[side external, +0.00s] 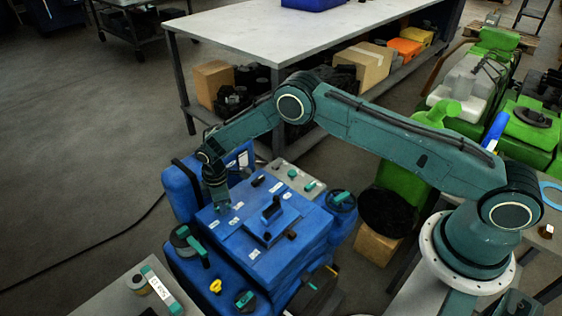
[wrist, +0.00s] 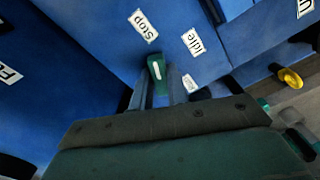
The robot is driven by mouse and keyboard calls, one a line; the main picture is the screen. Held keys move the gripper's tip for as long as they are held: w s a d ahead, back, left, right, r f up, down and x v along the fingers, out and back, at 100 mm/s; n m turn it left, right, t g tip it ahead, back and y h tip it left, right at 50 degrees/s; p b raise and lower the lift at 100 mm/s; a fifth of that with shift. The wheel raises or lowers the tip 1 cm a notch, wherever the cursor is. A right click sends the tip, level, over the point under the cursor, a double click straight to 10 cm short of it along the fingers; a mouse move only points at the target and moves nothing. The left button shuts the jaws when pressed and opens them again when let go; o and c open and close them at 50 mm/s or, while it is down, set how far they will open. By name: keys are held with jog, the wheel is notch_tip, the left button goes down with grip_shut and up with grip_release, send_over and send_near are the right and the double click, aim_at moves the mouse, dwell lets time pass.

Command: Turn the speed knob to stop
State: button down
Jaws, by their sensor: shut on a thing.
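The speed knob (wrist: 156,66) is a small green knob with a white mark, on a blue panel in the wrist view. A "Stop" label (wrist: 143,25) lies above it and slightly left, and an "Idle" label (wrist: 192,42) lies above right. A third small label (wrist: 190,84) is to its right, partly covered and hard to read. My gripper (wrist: 157,86) is shut on the knob, a finger on each side. The knob's end points up, roughly between "Stop" and "Idle". In the side view my gripper (side external: 222,205) reaches down onto the blue engine's top (side external: 265,265), hiding the knob.
A raised blue block with a dark lever (side external: 270,212) stands right of my gripper on the engine. A grey panel with green knobs (side external: 292,180) lies behind it. A yellow knob (wrist: 290,78) shows at right in the wrist view. A white-topped workbench (side external: 290,30) stands behind.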

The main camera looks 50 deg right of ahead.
jog(key=shift+n, duration=1.1)
jog(key=n, duration=0.2)
jog(key=shift+n, duration=0.3)
jog(key=c, duration=1.4)
grip_release()
jog(key=shift+o, duration=0.2)
jog(key=shift+r, duration=2.75)
